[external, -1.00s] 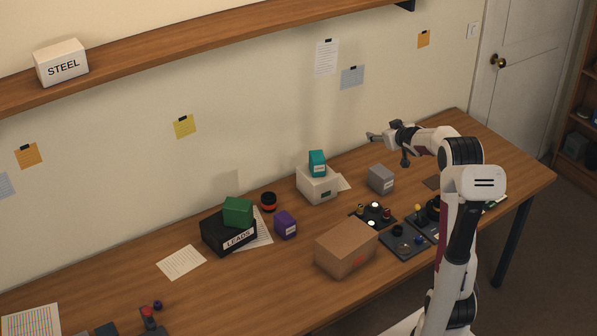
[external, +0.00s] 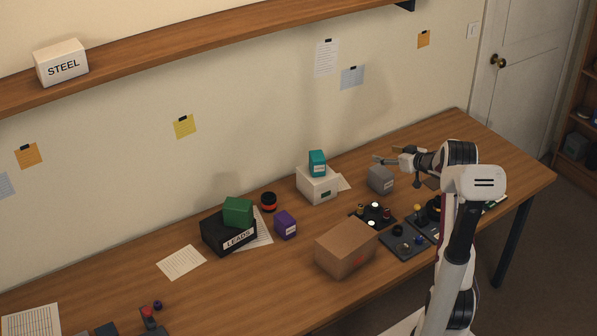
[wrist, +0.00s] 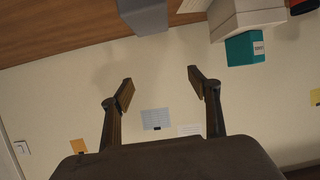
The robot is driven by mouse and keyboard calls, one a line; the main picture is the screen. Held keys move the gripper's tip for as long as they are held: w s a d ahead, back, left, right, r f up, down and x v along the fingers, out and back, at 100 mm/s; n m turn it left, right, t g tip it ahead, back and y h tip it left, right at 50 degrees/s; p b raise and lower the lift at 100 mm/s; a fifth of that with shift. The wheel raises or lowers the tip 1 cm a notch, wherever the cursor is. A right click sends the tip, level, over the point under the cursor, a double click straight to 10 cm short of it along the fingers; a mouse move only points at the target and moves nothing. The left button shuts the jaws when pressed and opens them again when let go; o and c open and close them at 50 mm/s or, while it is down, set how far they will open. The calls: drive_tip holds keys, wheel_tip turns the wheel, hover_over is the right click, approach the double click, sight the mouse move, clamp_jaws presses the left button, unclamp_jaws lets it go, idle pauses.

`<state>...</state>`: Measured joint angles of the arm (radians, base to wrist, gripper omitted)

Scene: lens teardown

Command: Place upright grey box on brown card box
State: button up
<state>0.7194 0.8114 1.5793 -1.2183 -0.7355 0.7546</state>
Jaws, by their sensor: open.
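The upright grey box (external: 380,180) stands on the table toward the right, with a small label on its front. It also shows at the top of the wrist view (wrist: 143,14). The brown card box (external: 346,248) sits near the table's front edge, closed, with a red mark on its side. My gripper (external: 380,161) is just above and behind the grey box in the external view. In the wrist view its two fingers (wrist: 160,82) are spread apart with nothing between them, and the grey box lies beyond them.
A white box (external: 318,187) with a teal box (external: 317,163) on top stands left of the grey box. Dark trays with small parts (external: 404,242) lie between it and my arm. A purple box (external: 285,225) and a black LEADS box (external: 229,236) stand further left.

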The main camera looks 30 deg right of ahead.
sight(383, 172)
drive_tip(key=shift+f, duration=0.35)
drive_tip(key=shift+s, duration=0.1)
wheel_tip(383, 172, down, 8)
drive_tip(key=shift+f, duration=0.1)
drive_tip(key=shift+x, duration=0.85)
drive_tip(key=shift+x, duration=2.9)
drive_tip(key=shift+c, duration=0.3)
drive_tip(key=c, duration=1.4)
